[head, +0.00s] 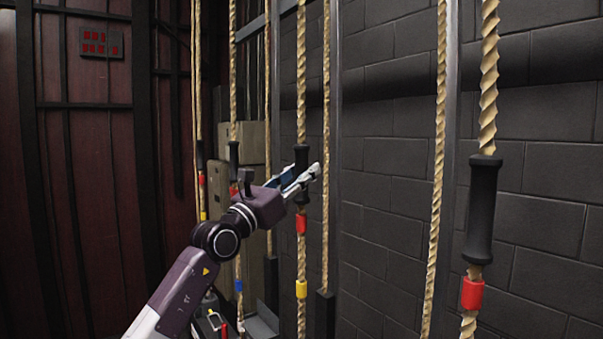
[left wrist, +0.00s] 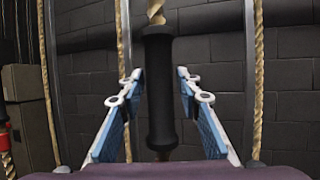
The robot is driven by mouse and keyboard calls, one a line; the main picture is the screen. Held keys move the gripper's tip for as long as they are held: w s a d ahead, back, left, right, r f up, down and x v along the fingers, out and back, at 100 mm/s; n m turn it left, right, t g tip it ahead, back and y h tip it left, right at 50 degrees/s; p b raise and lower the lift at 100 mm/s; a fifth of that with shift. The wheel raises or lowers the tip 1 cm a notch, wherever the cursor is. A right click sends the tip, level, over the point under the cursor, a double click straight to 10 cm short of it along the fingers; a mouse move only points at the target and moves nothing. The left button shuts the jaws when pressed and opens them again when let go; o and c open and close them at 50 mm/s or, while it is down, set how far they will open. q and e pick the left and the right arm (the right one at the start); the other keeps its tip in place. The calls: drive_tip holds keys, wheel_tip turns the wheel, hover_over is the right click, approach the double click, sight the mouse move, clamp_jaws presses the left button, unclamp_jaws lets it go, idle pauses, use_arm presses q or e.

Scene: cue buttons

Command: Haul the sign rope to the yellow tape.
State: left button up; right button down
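A tan twisted rope (head: 301,60) hangs near the middle of the head view. It has a black handle (head: 301,156), a red tape (head: 301,222) below that, and a yellow tape (head: 301,289) lower still. My left gripper (head: 301,174) is at this handle. In the left wrist view the black handle (left wrist: 159,95) stands upright between the two open fingers, with a gap on both sides. The gripper partly hides the handle's lower part in the head view. No label shows which rope is the sign rope. My right gripper is not in view.
A nearer rope at the right has a black handle (head: 481,210) and red tape (head: 473,293). Ropes at the left carry a blue tape (head: 239,285) and a yellow tape (head: 203,216). A plain rope (head: 325,130) hangs just right of my gripper. A dark block wall (head: 400,160) stands behind.

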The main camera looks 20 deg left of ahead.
use_arm(q)
clamp_jaws()
drive_tip(key=shift+f, duration=0.1)
